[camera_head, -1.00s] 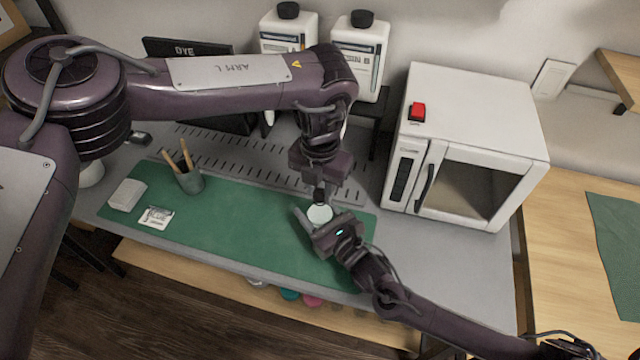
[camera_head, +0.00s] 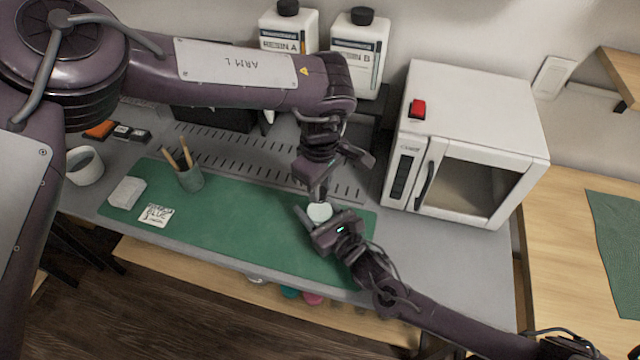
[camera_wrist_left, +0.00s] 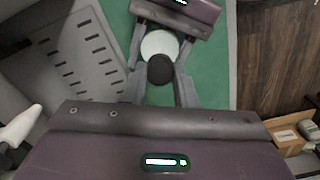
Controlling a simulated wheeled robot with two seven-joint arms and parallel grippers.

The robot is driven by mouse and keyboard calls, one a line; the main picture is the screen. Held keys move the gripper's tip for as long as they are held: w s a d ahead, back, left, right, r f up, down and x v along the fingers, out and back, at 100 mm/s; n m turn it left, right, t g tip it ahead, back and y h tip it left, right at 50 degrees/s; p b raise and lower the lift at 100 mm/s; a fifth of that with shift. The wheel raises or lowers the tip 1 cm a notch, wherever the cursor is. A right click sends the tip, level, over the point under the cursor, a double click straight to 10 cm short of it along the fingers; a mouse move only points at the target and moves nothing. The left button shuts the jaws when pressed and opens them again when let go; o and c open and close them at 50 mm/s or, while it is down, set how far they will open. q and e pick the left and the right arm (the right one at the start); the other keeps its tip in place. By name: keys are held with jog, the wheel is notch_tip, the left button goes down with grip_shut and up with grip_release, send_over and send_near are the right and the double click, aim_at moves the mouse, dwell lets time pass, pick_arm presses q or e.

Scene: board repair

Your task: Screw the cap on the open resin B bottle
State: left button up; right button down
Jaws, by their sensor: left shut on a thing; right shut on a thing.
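A white round-topped bottle (camera_head: 319,211) stands over the green mat, its label out of sight. My right gripper (camera_head: 322,220) is shut on it, with a finger on each side. My left gripper (camera_head: 319,196) is directly above it, pointing down. In the left wrist view, a dark round cap (camera_wrist_left: 160,69) sits between the left fingers, in front of the white bottle top (camera_wrist_left: 159,44). Whether the cap touches the bottle's neck cannot be told. A large bottle labelled RESIN B (camera_head: 359,55) stands at the back with a black cap on.
A RESIN A bottle (camera_head: 288,30) stands beside the large RESIN B. A white oven (camera_head: 465,140) with a red button stands right of the work. On the green mat (camera_head: 250,220) lie a white block (camera_head: 127,192) and a printed card (camera_head: 156,214), near a tool cup (camera_head: 190,179). A mug (camera_head: 84,165) stands left.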

pick_arm(q)
jog(key=m, duration=0.8)
jog(key=shift+m, duration=0.4)
jog(key=o, duration=0.9)
jog(key=shift+r, duration=2.25)
jog(key=shift+c, duration=0.4)
